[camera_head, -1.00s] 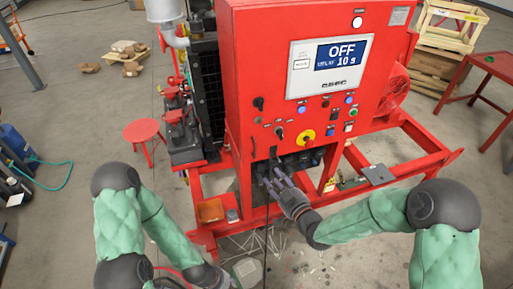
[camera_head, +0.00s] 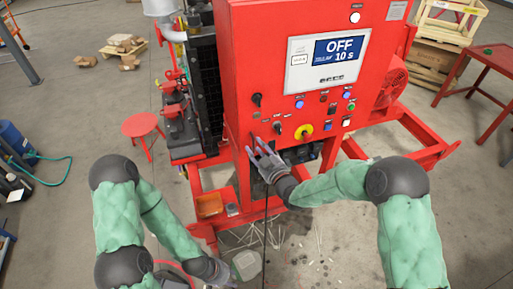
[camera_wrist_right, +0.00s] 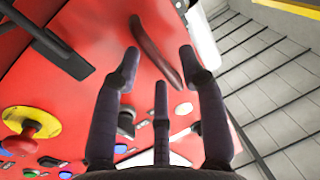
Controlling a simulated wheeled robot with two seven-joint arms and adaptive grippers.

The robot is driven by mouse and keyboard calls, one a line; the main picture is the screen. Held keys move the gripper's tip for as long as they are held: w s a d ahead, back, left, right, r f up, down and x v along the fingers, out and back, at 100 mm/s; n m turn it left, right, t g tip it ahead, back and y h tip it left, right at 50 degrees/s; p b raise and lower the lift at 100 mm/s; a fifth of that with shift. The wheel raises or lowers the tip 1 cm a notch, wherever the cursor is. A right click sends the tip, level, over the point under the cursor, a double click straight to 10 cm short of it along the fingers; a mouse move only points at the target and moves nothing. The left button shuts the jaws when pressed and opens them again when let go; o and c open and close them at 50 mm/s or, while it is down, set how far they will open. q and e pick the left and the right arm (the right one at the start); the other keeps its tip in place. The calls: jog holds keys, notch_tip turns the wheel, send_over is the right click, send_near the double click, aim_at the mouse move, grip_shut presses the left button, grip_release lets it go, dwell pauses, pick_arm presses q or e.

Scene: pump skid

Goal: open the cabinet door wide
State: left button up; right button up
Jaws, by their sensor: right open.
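The red cabinet (camera_head: 262,70) stands in the middle of the head view, its door appearing closed. Its front carries a screen (camera_head: 328,60), knobs and buttons. A dark red curved handle (camera_wrist_right: 155,48) stands off the red face in the right wrist view. My right gripper (camera_head: 262,150) is open at the lower left of the front. In the wrist view its spread fingers (camera_wrist_right: 165,75) reach toward the handle, with the handle's far part between the fingertips; contact cannot be told. My left gripper (camera_head: 216,272) is low, away from the cabinet; its fingers are unclear.
A yellow-and-red knob (camera_head: 304,131) sits right of my right gripper. A black bar (camera_wrist_right: 50,42) crosses the wrist view's upper left. A dark cable hangs below the cabinet. A red stool (camera_head: 141,126) stands left, and a red table (camera_head: 482,75) right.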

jog(key=shift+w+a, duration=0.15)
jog(key=shift+w, duration=0.05)
grip_shut()
jog(key=shift+s, duration=0.15)
